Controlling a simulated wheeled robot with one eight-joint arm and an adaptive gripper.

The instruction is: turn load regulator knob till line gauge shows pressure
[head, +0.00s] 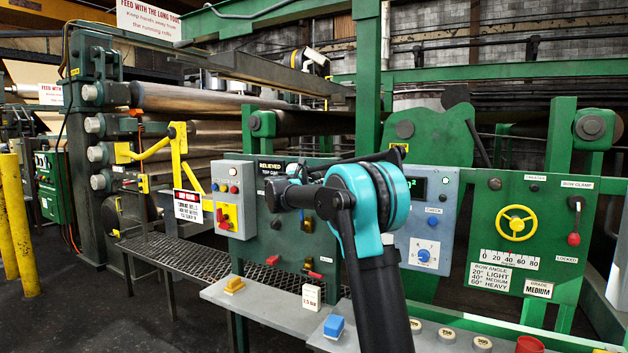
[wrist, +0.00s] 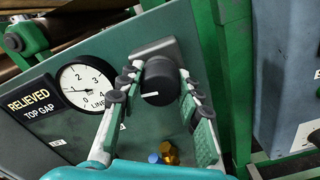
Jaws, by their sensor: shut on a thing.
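The black regulator knob (wrist: 160,82) projects from a dark block on the green panel in the wrist view, with a white mark on its face. My gripper (wrist: 159,76) has one finger on each side of the knob and is shut on it. The round white line gauge (wrist: 86,89) is to the left of the knob. Its thin needle appears to point left, but I cannot read it exactly.
A "RELIEVED TOP GAP" sign (wrist: 37,107) is left of the gauge. A brass fitting (wrist: 169,153) and blue button (wrist: 153,158) are below the knob. A grey-blue panel (head: 427,225) stands right of my arm, and a grey ledge (head: 262,303) runs below.

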